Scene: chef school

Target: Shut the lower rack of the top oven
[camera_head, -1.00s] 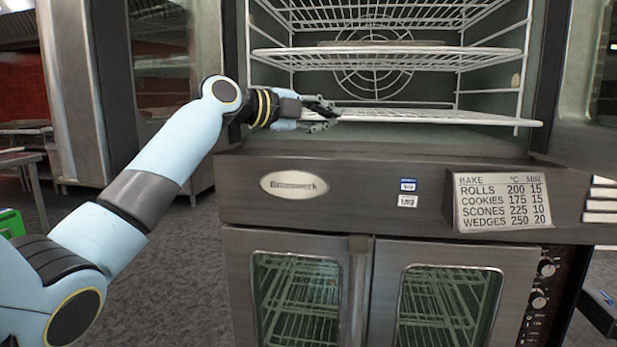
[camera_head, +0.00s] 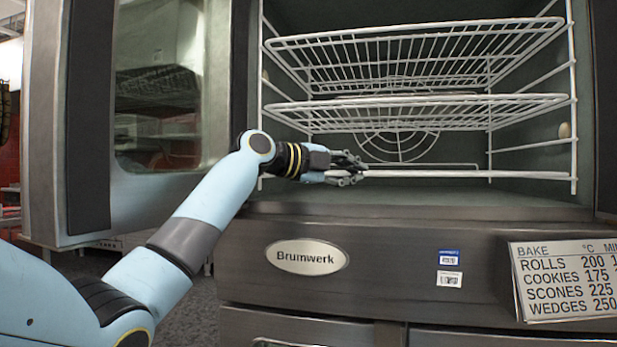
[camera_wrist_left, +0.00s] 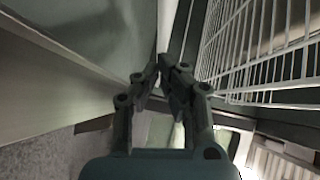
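The lower rack (camera_head: 470,174) of the top oven is a white wire shelf, seen almost edge-on in the head view. Its right end is level with the upright side rail. My left gripper (camera_head: 347,169) is at the rack's left front part, against or very near its front edge, and hides that stretch. In the left wrist view the fingertips (camera_wrist_left: 160,64) are close together; I cannot tell whether the rack's rail is between them. White rack wires (camera_wrist_left: 265,45) show to the right of the fingers there. My right gripper is out of view.
Two more white racks, the top rack (camera_head: 420,48) and the middle rack (camera_head: 420,112), are above the lower one. The open glass oven door (camera_head: 160,90) stands left of my arm. The oven's front panel (camera_head: 400,270) with a bake chart (camera_head: 566,280) is below.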

